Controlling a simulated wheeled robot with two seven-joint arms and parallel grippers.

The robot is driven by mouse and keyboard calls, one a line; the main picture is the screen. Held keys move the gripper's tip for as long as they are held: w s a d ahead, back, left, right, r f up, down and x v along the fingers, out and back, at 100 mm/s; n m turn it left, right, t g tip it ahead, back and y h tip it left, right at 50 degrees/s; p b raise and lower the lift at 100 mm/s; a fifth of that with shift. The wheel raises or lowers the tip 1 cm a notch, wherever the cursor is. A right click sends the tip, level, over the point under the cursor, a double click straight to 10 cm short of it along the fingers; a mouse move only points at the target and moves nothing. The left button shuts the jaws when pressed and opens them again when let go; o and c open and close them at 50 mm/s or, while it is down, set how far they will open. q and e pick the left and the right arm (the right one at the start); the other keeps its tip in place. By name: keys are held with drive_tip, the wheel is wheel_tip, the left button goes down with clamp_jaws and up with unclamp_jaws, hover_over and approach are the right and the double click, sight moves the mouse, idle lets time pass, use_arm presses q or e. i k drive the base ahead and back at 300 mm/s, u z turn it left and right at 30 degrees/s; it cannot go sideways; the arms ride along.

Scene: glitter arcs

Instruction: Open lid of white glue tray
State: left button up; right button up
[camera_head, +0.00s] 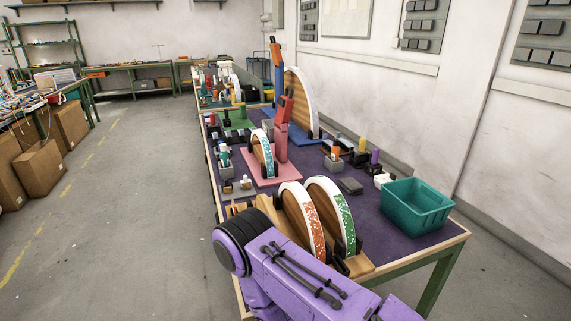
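A small white object (383,180) sits on the purple table mat, just left of the teal bin. It may be the white glue tray, but it is too small to make out a lid or whether one is open. Two white-rimmed wooden arcs stand upright side by side near the front of the table, one with orange glitter (316,236) and one with green glitter (346,222). A purple arm of mine crosses the bottom of the view in front of them. Neither gripper's fingers show.
A teal bin (417,206) stands at the table's right front corner. A dark grey block (350,186) lies left of the white object. A smaller arc with blue-green glitter (265,152) stands on a pink board (262,180). Open floor (140,200) lies left of the table.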

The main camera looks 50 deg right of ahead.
sight(384, 177)
drive_tip(key=u, duration=1.4)
drive_tip(key=k, duration=1.9)
drive_tip(key=z, duration=1.3)
